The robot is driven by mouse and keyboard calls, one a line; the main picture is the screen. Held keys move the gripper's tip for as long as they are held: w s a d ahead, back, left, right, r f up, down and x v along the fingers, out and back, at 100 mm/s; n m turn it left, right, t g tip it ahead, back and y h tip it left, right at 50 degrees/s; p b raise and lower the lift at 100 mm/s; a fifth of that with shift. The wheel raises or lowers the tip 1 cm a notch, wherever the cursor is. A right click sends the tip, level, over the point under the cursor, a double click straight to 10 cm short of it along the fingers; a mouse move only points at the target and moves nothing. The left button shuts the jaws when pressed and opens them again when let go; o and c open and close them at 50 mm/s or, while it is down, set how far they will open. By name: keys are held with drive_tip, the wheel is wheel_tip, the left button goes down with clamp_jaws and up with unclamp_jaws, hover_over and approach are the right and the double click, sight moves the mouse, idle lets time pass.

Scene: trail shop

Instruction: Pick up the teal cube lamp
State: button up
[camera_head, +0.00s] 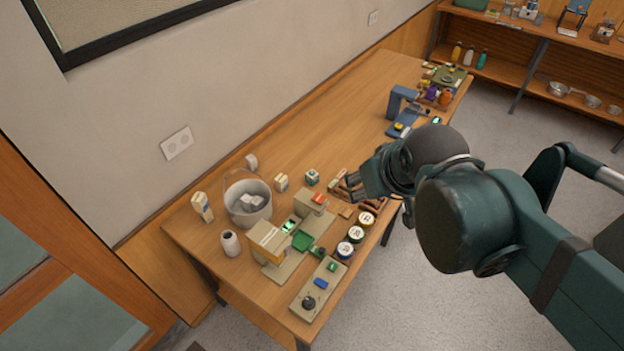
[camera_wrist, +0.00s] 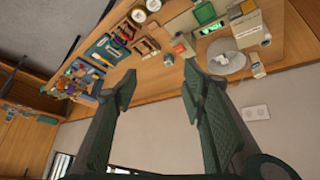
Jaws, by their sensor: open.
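A small cube with teal sides and a pale top, which looks like the teal cube lamp (camera_head: 312,177), stands on the wooden table to the right of the pail. In the wrist view a small teal block (camera_wrist: 168,60) shows just beyond the fingertips, roughly between them; it appears to be the same cube. My gripper (camera_head: 354,186) is over the table to the right of the cube in the head view. Its fingers are wide apart in the wrist view (camera_wrist: 160,70), with nothing held. The cube stands apart from the fingers.
A beige device with an orange top (camera_head: 312,200), round tins (camera_head: 356,235) and a control panel (camera_head: 318,288) are nearer. A blue stand (camera_head: 402,102) is farther along. The wall runs behind.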

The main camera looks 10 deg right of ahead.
drive_tip(key=w+f+n+g+b, duration=0.1)
drive_tip(key=w+f+n+b, duration=0.1)
drive_tip(key=w+n, duration=0.7)
drive_tip(key=n+g+h+b, duration=0.35)
drive_tip(key=n+b, duration=0.25)
drive_tip(key=n, duration=0.8)
hover_over(312, 173)
drive_tip(key=s+a, duration=0.2)
wheel_tip(312, 173, down, 27)
drive_tip(key=shift+w+f, duration=0.2)
drive_tip(key=shift+x, duration=1.3)
drive_tip(key=shift+w+f, duration=0.1)
drive_tip(key=shift+x, duration=2.5)
